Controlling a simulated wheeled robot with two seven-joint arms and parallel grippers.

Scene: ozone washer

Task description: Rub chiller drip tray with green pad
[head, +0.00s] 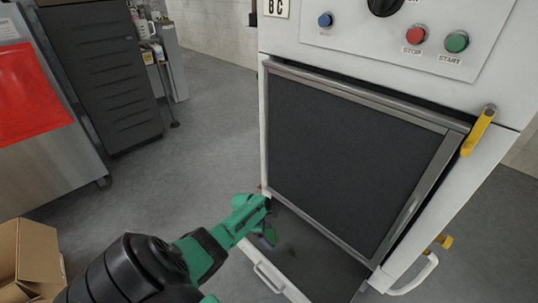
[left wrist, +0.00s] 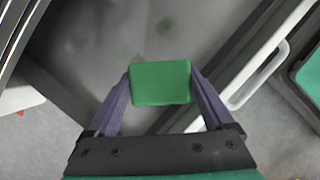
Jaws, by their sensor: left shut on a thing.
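The drip tray is a shallow dark grey tray (head: 325,258) low at the front of the white machine, below its dark front panel. In the left wrist view, its grey floor (left wrist: 205,45) carries faint dark smudges (left wrist: 165,25). My left gripper (head: 267,222) reaches over the tray's left part, and its purple fingers are shut on the green pad (left wrist: 160,83). The pad is a flat rounded rectangle facing the wrist camera. I cannot tell whether it touches the tray floor. My arm hides part of the tray's front left. My right gripper is not in view.
The framed dark panel (head: 350,160) stands just above the tray. A white handle (head: 268,278) juts from the tray's front. A yellow handle (head: 478,131) and another white handle (head: 413,276) are at the right. A cardboard box (head: 38,258) is at lower left. Open floor lies left.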

